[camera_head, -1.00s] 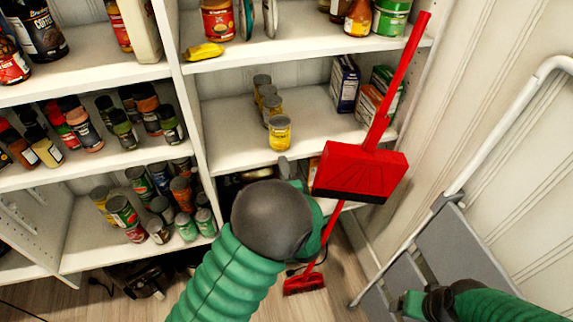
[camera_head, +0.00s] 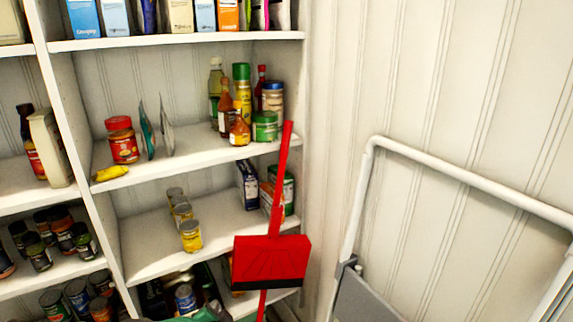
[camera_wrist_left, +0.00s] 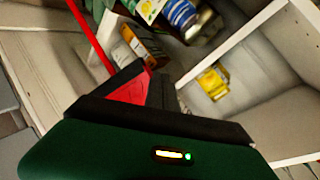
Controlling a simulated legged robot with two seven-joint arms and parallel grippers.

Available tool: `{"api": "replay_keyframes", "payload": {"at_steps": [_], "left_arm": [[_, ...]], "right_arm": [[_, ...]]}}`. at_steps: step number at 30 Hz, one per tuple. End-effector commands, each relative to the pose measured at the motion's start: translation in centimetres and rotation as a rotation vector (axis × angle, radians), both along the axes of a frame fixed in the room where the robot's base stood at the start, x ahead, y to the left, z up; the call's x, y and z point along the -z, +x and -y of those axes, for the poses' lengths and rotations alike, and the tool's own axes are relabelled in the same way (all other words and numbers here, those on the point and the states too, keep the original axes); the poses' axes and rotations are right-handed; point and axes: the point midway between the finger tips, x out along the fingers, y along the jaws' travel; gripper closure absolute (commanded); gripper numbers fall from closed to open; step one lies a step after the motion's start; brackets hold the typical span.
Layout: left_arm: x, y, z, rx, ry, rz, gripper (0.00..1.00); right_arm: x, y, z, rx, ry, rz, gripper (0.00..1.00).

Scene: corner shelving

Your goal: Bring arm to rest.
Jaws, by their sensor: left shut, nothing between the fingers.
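My left gripper (camera_wrist_left: 152,82) shows in the left wrist view as a dark green body with black fingers. Its fingers are shut and hold nothing. The red dustpan (camera_wrist_left: 131,91) and the lower shelves lie beyond it. In the head view only a sliver of my green left arm shows at the bottom edge, and its fingers are out of frame. My right arm and gripper are not in view.
A long-handled red dustpan (camera_head: 272,258) stands in front of the shelving's right end. A white-framed step ladder (camera_head: 460,172) leans at the right wall. Yellow-labelled jars (camera_head: 190,236) and boxes (camera_head: 248,186) stand on the middle shelf.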

Motion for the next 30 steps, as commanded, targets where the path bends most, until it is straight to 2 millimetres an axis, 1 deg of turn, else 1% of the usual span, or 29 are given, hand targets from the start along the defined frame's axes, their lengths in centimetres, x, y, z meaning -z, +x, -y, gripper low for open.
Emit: {"api": "replay_keyframes", "payload": {"at_steps": [1, 2, 3, 5, 6, 8, 9, 11, 12, 14, 15, 20, 24, 27, 30], "left_arm": [[0.3, -2.2, 0.7, -0.018, -0.174, -0.076, 1.00], [0.8, -3.8, 1.3, -0.034, -0.270, -0.134, 1.00], [1.3, -5.9, 2.0, -0.064, -0.377, -0.207, 1.00], [1.9, -9.4, 2.6, -0.124, -0.503, -0.314, 1.00], [2.1, -11.6, 2.8, -0.170, -0.566, -0.381, 1.00], [2.4, -15.0, 2.9, -0.248, -0.637, -0.472, 1.00], [2.5, -17.2, 2.8, -0.304, -0.671, -0.526, 1.00], [2.6, -20.3, 2.4, -0.389, -0.703, -0.596, 1.00], [2.5, -22.3, 2.0, -0.450, -0.717, -0.637, 1.00], [2.5, -25.2, 1.4, -0.541, -0.725, -0.691, 1.00], [-0.4, -24.9, 1.5, -0.537, -0.726, -0.689, 1.00], [-5.6, -24.8, 1.5, -0.533, -0.725, -0.690, 1.00], [-10.3, -24.7, 1.6, -0.533, -0.725, -0.690, 1.00], [-12.6, -24.7, 1.6, -0.533, -0.725, -0.690, 1.00], [-13.3, -24.7, 1.6, -0.532, -0.726, -0.691, 1.00]], "right_arm": [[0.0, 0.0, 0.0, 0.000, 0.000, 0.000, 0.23], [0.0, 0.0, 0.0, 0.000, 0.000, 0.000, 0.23], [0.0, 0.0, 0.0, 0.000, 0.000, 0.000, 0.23], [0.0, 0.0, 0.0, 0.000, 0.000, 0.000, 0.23], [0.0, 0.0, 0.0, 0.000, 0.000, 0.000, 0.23], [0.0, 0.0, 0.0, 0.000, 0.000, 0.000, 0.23], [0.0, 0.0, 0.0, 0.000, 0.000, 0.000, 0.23], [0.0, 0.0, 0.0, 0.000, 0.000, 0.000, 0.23], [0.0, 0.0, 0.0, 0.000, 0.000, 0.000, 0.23], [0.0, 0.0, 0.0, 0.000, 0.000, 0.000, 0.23], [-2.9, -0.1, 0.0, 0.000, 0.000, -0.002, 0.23], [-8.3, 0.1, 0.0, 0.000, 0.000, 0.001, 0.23], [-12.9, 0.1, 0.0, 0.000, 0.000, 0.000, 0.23], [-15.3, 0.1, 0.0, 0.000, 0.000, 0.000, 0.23], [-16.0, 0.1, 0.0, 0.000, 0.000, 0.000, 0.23]]}}
